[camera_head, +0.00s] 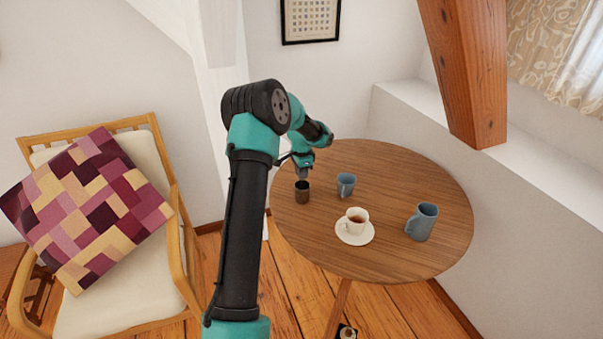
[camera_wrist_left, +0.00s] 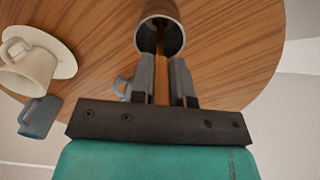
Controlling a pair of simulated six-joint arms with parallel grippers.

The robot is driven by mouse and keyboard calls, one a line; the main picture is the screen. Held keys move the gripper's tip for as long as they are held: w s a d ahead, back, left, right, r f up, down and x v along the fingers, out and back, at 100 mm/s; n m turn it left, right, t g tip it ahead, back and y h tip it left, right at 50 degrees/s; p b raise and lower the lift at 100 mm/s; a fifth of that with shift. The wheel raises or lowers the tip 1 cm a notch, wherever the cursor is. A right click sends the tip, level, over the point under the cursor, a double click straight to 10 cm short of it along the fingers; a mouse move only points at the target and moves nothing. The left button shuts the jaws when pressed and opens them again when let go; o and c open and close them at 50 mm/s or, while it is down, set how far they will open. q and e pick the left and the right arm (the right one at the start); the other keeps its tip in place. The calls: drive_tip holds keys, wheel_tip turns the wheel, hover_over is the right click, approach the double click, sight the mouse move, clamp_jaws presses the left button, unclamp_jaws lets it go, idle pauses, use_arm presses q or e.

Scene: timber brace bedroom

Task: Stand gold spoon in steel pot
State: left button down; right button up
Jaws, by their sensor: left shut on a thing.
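The steel pot (camera_head: 302,197) stands upright on the round wooden table near its left edge. In the left wrist view the pot (camera_wrist_left: 159,12) shows at the top, its dark mouth facing the fingers. My left gripper (camera_head: 303,174) is just above the pot, pointing down. In the left wrist view its fingers (camera_wrist_left: 164,72) are shut on the gold spoon (camera_wrist_left: 161,82), a narrow golden strip between them that reaches to the pot's rim. How far the spoon goes inside the pot cannot be told. In the head view the spoon is not distinct. My right gripper is not in view.
On the table (camera_head: 400,180) a small blue mug (camera_head: 346,186) stands right of the pot. The table's back is clear. A timber brace (camera_head: 467,70) slants behind.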

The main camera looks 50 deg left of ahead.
use_arm(q)
drive_tip(key=c, duration=1.1)
unclamp_jaws()
drive_tip(key=shift+f, duration=0.1)
wheel_tip(320, 180, up, 12)
drive_tip(key=shift+r, duration=0.2)
drive_tip(key=shift+f, duration=0.1)
